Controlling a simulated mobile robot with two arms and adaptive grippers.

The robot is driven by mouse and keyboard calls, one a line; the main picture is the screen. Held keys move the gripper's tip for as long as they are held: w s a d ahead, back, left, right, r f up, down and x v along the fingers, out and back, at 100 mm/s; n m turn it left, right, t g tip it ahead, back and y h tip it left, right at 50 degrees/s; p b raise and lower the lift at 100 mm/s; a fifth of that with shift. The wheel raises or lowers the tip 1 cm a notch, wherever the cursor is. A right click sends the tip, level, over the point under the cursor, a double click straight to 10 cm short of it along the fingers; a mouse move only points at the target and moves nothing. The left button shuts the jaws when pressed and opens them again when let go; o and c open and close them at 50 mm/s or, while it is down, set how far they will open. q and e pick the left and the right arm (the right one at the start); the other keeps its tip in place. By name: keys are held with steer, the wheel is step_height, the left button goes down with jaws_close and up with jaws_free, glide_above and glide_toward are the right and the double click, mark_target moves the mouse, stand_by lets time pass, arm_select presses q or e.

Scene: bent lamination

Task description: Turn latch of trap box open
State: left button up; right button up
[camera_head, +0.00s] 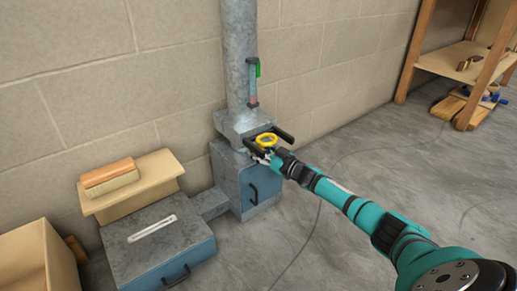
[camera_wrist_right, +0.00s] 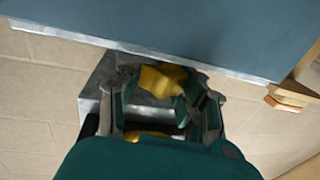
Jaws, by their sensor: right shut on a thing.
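The trap box (camera_head: 243,187) is a grey metal box with a blue front door and a dark handle, standing at the foot of a vertical pipe. Its yellow latch (camera_head: 266,140) shows near the box's top, below the flange; the yellow latch also shows in the right wrist view (camera_wrist_right: 163,80). My right gripper (camera_head: 262,150) reaches in from the lower right and is shut on the latch. In the right wrist view its fingers (camera_wrist_right: 162,95) stand on both sides of the yellow piece. The latch's exact angle is partly hidden by the gripper. My left gripper is not in view.
A low grey box with a blue front (camera_head: 165,255) joins the trap box by a duct on the left. A wooden stand with a brush-like block (camera_head: 109,176) is behind it. A wooden shelf (camera_head: 465,62) stands at the back right. The floor between is mostly clear.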

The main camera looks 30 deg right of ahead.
steer(key=o, duration=1.2)
steer(key=shift+s+d+f, duration=0.1)
steer(key=shift+s+d, duration=0.05)
steer(key=shift+s, duration=0.35)
steer(key=v, duration=1.1)
